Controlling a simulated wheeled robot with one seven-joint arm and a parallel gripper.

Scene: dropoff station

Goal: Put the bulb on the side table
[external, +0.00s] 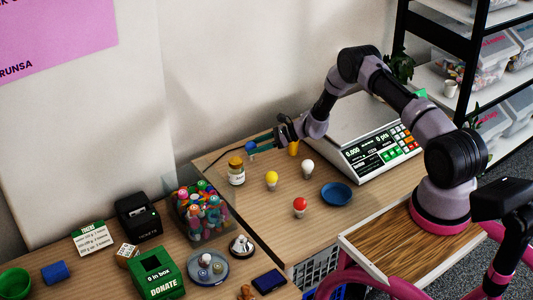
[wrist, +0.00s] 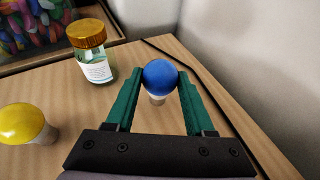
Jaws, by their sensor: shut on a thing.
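My gripper (external: 256,144) is at the back of the wooden table, near the wall, with its fingers pointing left. In the wrist view its green fingers (wrist: 157,85) are shut on a blue bulb (wrist: 160,76) with a white base, at the fingertips. I cannot tell whether the base touches the wood. Other bulbs stand upright on the table: yellow (external: 271,178), white (external: 307,167) and red (external: 300,205). The yellow bulb also shows in the wrist view (wrist: 22,122). A lower wooden table (external: 215,273) adjoins at the left; which surface is the side table is unclear.
A gold-lidded jar (external: 236,172) stands left of the bulbs and near my gripper. A blue dish (external: 336,193) and a scale (external: 380,150) are to the right. The left table holds a clear box of colourful figures (external: 203,212), a ticket printer (external: 137,215) and a green donation box (external: 158,275).

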